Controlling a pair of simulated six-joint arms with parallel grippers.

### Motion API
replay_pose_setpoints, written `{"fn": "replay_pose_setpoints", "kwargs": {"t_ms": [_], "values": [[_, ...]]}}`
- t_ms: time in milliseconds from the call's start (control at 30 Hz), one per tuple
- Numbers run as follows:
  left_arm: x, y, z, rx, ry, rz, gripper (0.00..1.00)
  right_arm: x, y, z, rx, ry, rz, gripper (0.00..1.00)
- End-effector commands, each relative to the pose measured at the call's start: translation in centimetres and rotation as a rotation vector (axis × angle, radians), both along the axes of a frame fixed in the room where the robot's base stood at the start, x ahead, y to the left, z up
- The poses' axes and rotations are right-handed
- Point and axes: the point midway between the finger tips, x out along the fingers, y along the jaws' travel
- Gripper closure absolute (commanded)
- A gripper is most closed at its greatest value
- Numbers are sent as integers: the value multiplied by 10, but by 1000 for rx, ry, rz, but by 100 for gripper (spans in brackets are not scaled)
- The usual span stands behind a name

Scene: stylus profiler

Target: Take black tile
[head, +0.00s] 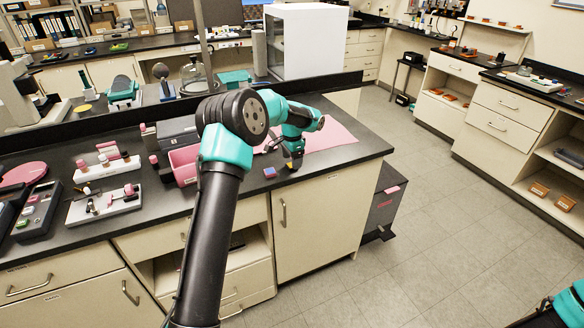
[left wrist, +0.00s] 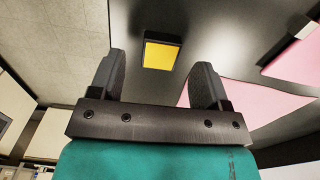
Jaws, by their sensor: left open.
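A small tile with a yellow face and black edges (left wrist: 162,52) lies on the dark bench top in the left wrist view. It sits ahead of my left gripper (left wrist: 157,75), near the middle of the gap between the two fingers, and is not held. The fingers are apart and empty. In the head view my left gripper (head: 292,162) points down at the bench near its front right corner. The black-edged tile is mostly hidden by the gripper there. A small blue and pink tile (head: 270,172) lies just left of the gripper. My right gripper is out of view.
A pink mat (head: 338,138) lies on the bench behind and right of the gripper. The bench's front edge is close to the gripper.

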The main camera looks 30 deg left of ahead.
Motion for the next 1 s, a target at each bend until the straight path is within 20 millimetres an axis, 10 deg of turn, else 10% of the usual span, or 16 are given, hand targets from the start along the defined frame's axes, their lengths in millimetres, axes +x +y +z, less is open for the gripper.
{"fn": "replay_pose_setpoints", "kwargs": {"t_ms": [700, 1000], "values": [[0, 0, -23, 0, -2, 1, 31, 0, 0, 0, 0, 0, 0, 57], [0, 0, -23, 0, -1, 1, 59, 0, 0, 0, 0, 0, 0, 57]]}}
